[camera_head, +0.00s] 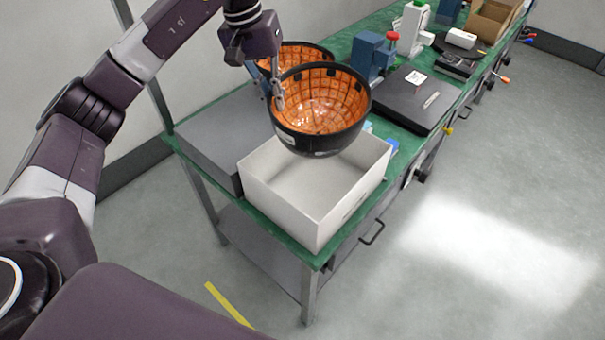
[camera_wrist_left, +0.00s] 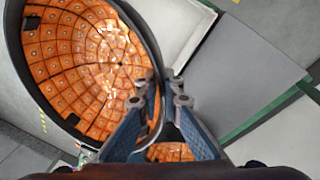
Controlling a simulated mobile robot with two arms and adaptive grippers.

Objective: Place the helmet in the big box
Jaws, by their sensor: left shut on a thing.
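A helmet (camera_head: 322,105), black outside with an orange padded inside, hangs open side up over the big white box (camera_head: 262,188). My left gripper (camera_head: 278,98) is shut on the helmet's rim at its left side. In the left wrist view the helmet (camera_wrist_left: 85,60) fills the upper left, and the fingertips (camera_wrist_left: 160,98) pinch its black rim. The helmet overlaps the box's back part in the head view. The box looks empty where its inside shows. My right gripper is not in view.
A second orange-lined helmet (camera_head: 300,55) is behind the held one. A grey case (camera_head: 210,140) stands left of the box. A black flat case (camera_head: 416,98), a blue vise (camera_head: 370,55) and a cardboard box (camera_head: 490,20) are further along the green table.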

